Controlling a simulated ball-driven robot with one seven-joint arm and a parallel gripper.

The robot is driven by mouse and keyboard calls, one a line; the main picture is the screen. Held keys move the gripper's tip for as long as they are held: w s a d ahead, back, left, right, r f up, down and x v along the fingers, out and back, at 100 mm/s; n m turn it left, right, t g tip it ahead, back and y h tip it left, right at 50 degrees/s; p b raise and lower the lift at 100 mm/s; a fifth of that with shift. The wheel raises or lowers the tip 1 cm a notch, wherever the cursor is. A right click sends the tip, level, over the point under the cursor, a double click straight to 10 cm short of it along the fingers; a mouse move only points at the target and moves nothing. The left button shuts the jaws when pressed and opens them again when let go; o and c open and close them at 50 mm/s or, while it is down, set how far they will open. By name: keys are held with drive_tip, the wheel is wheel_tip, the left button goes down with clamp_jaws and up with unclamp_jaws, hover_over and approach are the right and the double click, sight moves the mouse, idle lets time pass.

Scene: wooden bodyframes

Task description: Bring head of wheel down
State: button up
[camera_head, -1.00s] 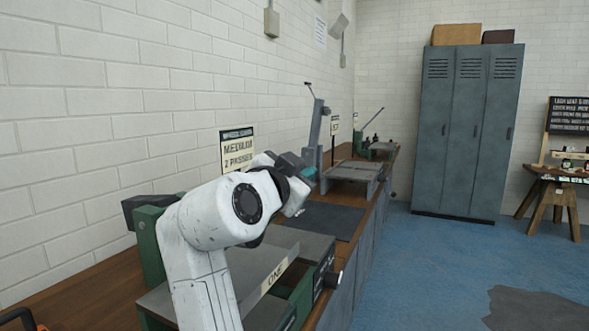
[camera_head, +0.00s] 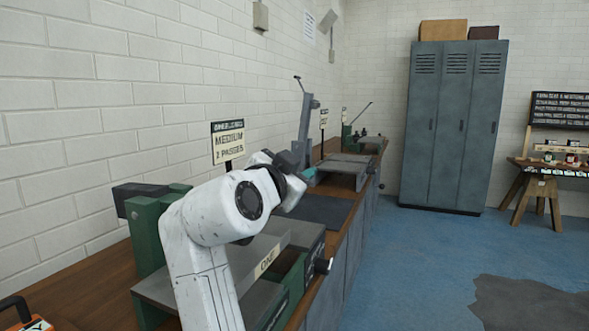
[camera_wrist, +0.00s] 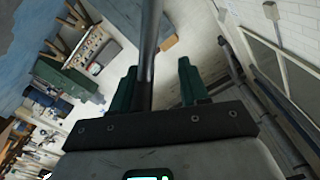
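A bench machine has a grey arm (camera_head: 304,125) standing nearly upright, with a thin handle (camera_head: 299,84) at its top. This may be the wheel head; I cannot see a wheel on it. The grey bed (camera_head: 340,171) of that machine lies level to the right of the arm's foot. My gripper (camera_head: 308,176) is beside the lower part of the raised arm. In the wrist view, my gripper (camera_wrist: 158,68) has its two green fingers apart. A dark bar (camera_wrist: 148,45) runs between them, close to the left finger and with a gap to the right one. I cannot tell whether it touches.
A nearer green machine (camera_head: 150,225) with a plate marked ONE (camera_head: 266,262) stands on the wooden bench (camera_head: 95,265). A sign (camera_head: 228,143) stands by the white wall. Grey lockers (camera_head: 455,125) are at the back.

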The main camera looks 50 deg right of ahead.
drive_tip(key=v, duration=0.7)
drive_tip(key=shift+a, duration=0.25)
drive_tip(key=shift+s, duration=0.1)
idle(0.4)
